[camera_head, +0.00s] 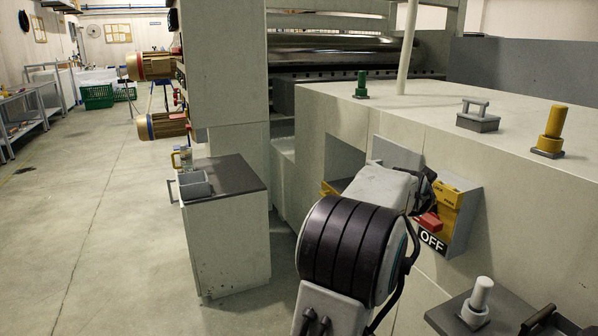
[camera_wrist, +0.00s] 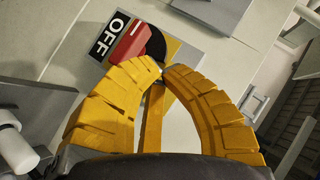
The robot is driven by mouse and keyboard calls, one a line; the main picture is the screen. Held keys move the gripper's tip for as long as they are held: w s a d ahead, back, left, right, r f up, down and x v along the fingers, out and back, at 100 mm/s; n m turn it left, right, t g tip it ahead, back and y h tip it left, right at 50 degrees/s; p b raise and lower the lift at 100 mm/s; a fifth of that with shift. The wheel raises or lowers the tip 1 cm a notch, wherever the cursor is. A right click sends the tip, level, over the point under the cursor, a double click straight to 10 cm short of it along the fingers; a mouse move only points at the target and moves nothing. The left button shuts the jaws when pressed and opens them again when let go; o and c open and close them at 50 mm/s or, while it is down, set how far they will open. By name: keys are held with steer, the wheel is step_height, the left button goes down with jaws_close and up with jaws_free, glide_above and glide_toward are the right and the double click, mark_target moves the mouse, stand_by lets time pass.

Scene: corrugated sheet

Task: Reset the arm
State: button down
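My arm (camera_head: 345,250) reaches from the bottom of the head view toward a wall switch on the machine's side. The switch has a red handle (camera_head: 430,222) beside a black OFF label (camera_head: 432,240). In the wrist view, the red handle (camera_wrist: 130,42) sits by the OFF label (camera_wrist: 108,37) with a black round part beside it. My gripper (camera_wrist: 161,73) shows there as two curved yellow fingers with their tips together. The tips appear just below the switch; whether they touch it I cannot tell. A narrow yellow strip shows between the fingers. The arm partly hides the switch area in the head view.
A grey cabinet (camera_head: 230,240) with a small tray (camera_head: 194,184) on top stands left of the arm. A grey-white machine top (camera_head: 420,105) carries a green knob (camera_head: 361,86), a grey handle (camera_head: 478,117) and a yellow post (camera_head: 551,132).

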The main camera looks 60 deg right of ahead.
steer(key=shift+w, duration=0.1)
steer(key=w+a+r+n+t+y+p, duration=0.1)
steer(key=w+a+n+t+p, duration=0.15)
steer(key=w+a, duration=0.35)
steer(key=w+a+r+n+t+y+p, duration=0.1)
steer(key=w+a+r+n, duration=0.15)
steer(key=w, duration=0.65)
steer(key=w+a+r+n+t+y+p, duration=0.1)
steer(key=w+a+n+y+p, duration=0.2)
steer(key=w+a, duration=0.5)
steer(key=w+a+n+t+y+p, duration=0.15)
steer(key=w+a+n, duration=0.3)
steer(key=a, duration=0.75)
steer(key=s+a+n+y+p, duration=0.1)
steer(key=a+n+y+p, duration=0.3)
steer(key=a+n, duration=1.05)
steer(key=s+a+n+g+y+p, duration=0.1)
steer(key=s+a+g+p, duration=0.1)
steer(key=s+a+p, duration=0.3)
steer(key=s+a, duration=0.4)
steer(key=a, duration=0.7)
steer(key=shift+s+a+n+g, duration=0.15)
steer(key=shift+a+n+g, duration=0.15)
steer(key=shift+a+n, duration=0.1)
steer(key=shift+d+f+y, duration=0.1)
steer(key=shift+y, duration=0.15)
